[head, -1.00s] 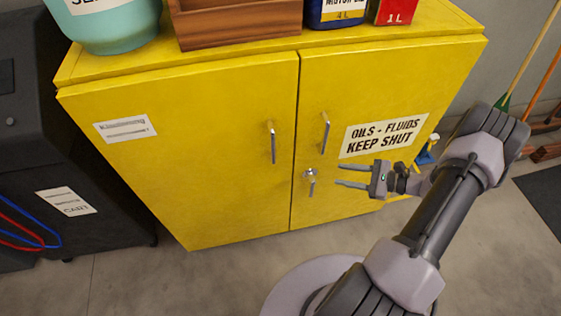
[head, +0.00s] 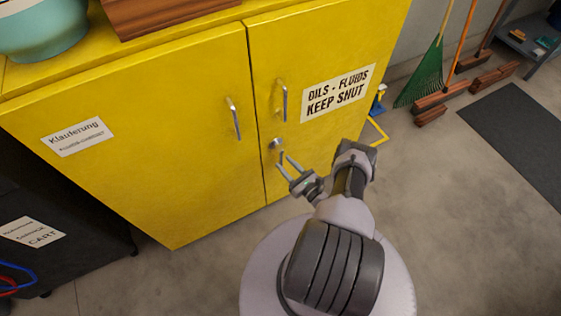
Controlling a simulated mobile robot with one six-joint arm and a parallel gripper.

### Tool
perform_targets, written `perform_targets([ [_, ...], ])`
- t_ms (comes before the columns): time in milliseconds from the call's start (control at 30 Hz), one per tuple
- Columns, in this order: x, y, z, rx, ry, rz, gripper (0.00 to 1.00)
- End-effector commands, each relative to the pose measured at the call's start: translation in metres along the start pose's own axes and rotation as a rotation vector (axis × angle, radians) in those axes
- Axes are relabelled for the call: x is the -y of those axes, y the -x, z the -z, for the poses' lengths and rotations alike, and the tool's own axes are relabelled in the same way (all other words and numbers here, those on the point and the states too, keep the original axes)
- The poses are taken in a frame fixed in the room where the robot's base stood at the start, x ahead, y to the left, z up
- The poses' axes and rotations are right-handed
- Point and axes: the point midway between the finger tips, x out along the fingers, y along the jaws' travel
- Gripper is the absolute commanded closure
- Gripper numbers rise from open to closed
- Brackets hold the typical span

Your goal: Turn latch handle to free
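The yellow cabinet (head: 190,130) has two shut doors. The small metal latch handle (head: 281,156) hangs down below its round rosette (head: 276,143) on the right door, close to the seam between the doors. My gripper (head: 284,161) is open, with its two fingers apart and pointing up toward the cabinet. In the picture the fingertips lie at the lower part of the latch handle. I cannot tell whether they touch it or stand in front of it. Nothing is seen held between the fingers.
Long pull handles stand on the left door (head: 233,118) and the right door (head: 282,99). A label reads "OILS + FLUIDS KEEP SHUT" (head: 338,93). A dark cart (head: 75,215) stands at left. A green rake (head: 424,76) and brooms lean at right. Floor (head: 455,200) at right is clear.

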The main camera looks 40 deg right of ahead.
Motion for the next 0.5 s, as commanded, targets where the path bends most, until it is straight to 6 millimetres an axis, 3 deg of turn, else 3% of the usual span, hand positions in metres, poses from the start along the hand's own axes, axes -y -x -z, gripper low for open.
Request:
perform_targets([
  [200,-0.001,-0.028,0.001,-0.001,0.001,-0.002,0.64],
  [500,-0.001,-0.032,0.000,-0.001,0.000,-0.001,0.64],
])
